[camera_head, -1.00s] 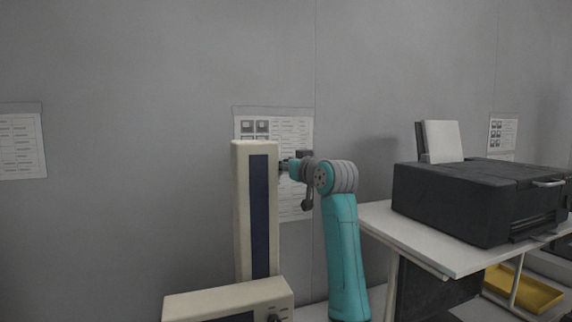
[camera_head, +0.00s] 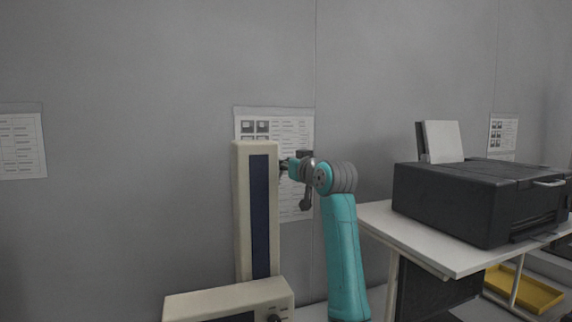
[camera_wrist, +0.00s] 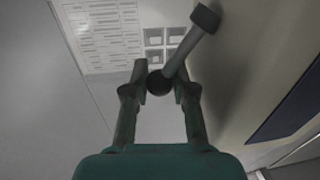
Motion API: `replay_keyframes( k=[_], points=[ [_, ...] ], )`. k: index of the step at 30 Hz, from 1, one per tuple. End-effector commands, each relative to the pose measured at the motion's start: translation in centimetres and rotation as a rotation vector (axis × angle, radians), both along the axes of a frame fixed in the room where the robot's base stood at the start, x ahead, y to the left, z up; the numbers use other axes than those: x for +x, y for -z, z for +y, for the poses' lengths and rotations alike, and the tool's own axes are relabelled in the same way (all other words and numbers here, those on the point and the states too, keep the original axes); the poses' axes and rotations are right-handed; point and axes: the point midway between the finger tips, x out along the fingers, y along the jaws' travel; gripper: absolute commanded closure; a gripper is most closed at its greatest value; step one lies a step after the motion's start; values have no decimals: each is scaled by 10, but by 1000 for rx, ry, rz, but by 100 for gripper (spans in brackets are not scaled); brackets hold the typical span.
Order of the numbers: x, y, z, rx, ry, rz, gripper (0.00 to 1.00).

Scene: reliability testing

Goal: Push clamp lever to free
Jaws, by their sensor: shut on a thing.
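The clamp lever (camera_wrist: 184,52) shows in the wrist view as a grey rod with a dark round knob (camera_wrist: 158,83) at its near end. It runs up and right to a dark pivot end beside the cream column. My gripper (camera_wrist: 161,74) is shut on the lever, with one finger on each side at the knob. In the head view my gripper (camera_head: 288,166) is at the right side of the tall cream column (camera_head: 242,210), near its top.
The column, with a dark blue front strip, rises from a cream base (camera_head: 215,300). Right of my arm, a white table (camera_head: 440,254) holds a black printer (camera_head: 455,205). A yellow tray (camera_head: 530,292) sits lower right. Printed sheets hang on the grey wall behind.

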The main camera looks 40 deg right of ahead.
Motion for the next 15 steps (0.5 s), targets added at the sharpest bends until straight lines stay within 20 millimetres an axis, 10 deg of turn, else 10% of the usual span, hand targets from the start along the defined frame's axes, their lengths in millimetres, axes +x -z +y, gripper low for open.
replay_keyframes(
  k=[15],
  points=[
    [-5,23,-20,377,5,-99,100]
  ],
)
